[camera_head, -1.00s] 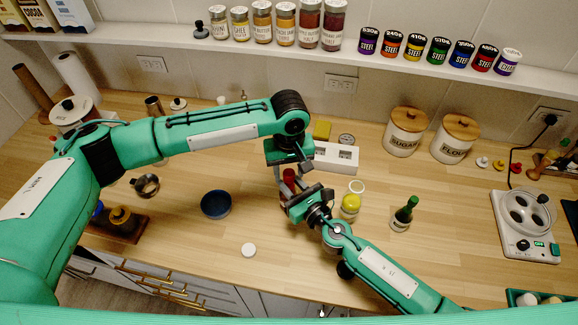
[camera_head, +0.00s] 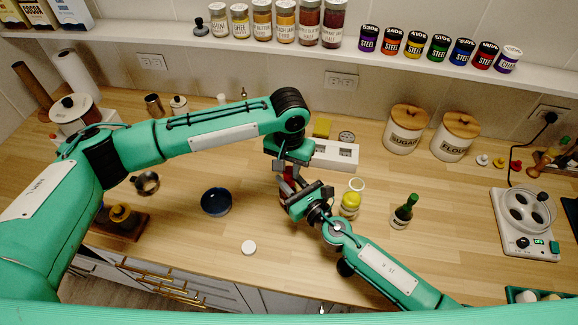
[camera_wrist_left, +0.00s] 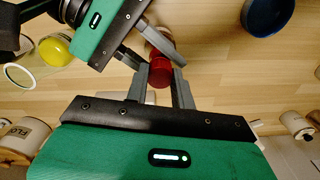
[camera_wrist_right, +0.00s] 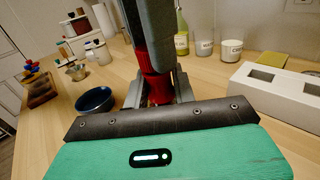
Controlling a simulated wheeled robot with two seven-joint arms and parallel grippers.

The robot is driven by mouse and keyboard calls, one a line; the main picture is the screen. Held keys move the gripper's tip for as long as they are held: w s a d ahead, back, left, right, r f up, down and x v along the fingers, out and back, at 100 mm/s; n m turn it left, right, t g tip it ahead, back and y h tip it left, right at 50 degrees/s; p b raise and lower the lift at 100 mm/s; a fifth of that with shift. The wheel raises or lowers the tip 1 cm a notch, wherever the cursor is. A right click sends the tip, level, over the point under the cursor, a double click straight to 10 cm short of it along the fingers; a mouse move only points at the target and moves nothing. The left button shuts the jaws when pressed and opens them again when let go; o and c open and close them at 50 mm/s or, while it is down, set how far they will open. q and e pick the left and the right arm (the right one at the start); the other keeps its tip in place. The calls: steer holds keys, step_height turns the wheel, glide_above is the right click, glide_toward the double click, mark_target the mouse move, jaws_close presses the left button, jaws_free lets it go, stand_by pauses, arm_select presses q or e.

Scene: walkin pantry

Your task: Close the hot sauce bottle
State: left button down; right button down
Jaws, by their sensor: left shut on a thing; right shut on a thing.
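The red hot sauce bottle (camera_wrist_right: 156,76) stands upright between my two grippers; it also shows in the left wrist view (camera_wrist_left: 160,68). My right gripper (camera_wrist_right: 158,92) is shut on its lower body from the side. My left gripper (camera_wrist_left: 159,84) comes from above and is shut on the red top part of the bottle. In the head view, my left gripper (camera_head: 287,172) is directly above and touching close to my right gripper (camera_head: 292,196). The fingers hide most of the bottle, so I cannot tell how the cap sits on it.
A dark blue bowl (camera_head: 216,202) and a white disc (camera_head: 249,247) lie to the left and front.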

arm_select(q)
steer(key=m, duration=0.6)
steer(key=shift+m, duration=0.3)
arm_select(e)
steer(key=shift+s+f, duration=0.1)
steer(key=shift+f, duration=0.2)
arm_select(q)
steer(key=m, duration=0.4)
steer(key=shift+m, duration=0.3)
steer(key=m, duration=0.4)
steer(key=shift+s+f+m, duration=0.1)
steer(key=shift+m, duration=0.3)
steer(key=m, duration=0.5)
steer(key=shift+d, duration=0.1)
steer(key=c, duration=1.2)
jaws_free()
steer(key=shift+r, duration=2.3)
